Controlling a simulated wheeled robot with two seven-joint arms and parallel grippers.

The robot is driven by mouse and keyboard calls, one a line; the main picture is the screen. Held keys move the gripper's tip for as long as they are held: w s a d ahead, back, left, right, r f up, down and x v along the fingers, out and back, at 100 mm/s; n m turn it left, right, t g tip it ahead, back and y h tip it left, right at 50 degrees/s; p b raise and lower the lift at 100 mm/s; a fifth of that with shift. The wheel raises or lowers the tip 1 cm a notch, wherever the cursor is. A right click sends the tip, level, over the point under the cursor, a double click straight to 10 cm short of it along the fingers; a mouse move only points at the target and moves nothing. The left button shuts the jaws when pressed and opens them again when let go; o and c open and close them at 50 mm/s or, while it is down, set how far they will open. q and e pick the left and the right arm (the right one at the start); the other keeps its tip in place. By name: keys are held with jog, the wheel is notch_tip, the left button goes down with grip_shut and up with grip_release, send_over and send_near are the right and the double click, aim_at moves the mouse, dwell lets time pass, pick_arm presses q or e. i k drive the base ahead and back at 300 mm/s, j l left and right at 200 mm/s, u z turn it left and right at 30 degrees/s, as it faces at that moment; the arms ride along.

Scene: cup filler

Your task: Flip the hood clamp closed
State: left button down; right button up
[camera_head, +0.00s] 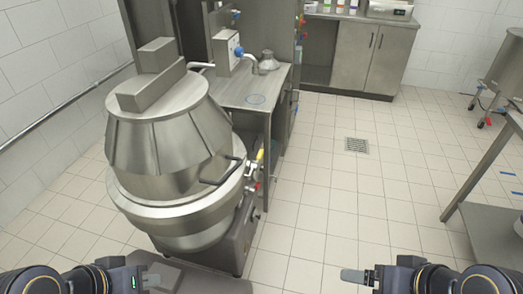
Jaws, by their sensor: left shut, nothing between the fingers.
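The steel filler machine with its cone-shaped hood (165,137) stands at the left. A dark bent bar (222,174), which may be the hood clamp, sits at the right side of the hood's lower rim and sticks outward. I cannot tell for sure that it is the clamp, or its exact position. My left gripper (150,281) is at the bottom left, shut and empty, below and in front of the machine, apart from it. My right gripper (352,275) is at the bottom centre-right over the floor, well away from the machine. Its finger gap is not clear.
A yellow-handled valve (260,156) is just right of the bar. A steel side table (228,91) stands behind the machine. A steel table (487,160) edges in at the right. The tiled floor (340,195) between is clear, with a drain grate (356,145).

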aim_at(254, 167)
jog(key=k, duration=0.5)
jog(key=i+l+z, duration=0.1)
jog(key=i+l, duration=0.25)
jog(key=i+l+z, duration=0.15)
jog(key=i+l, duration=0.15)
jog(key=i, duration=0.3)
jog(key=i+l+z, duration=0.1)
jog(key=i+l, duration=0.15)
jog(key=i, duration=0.2)
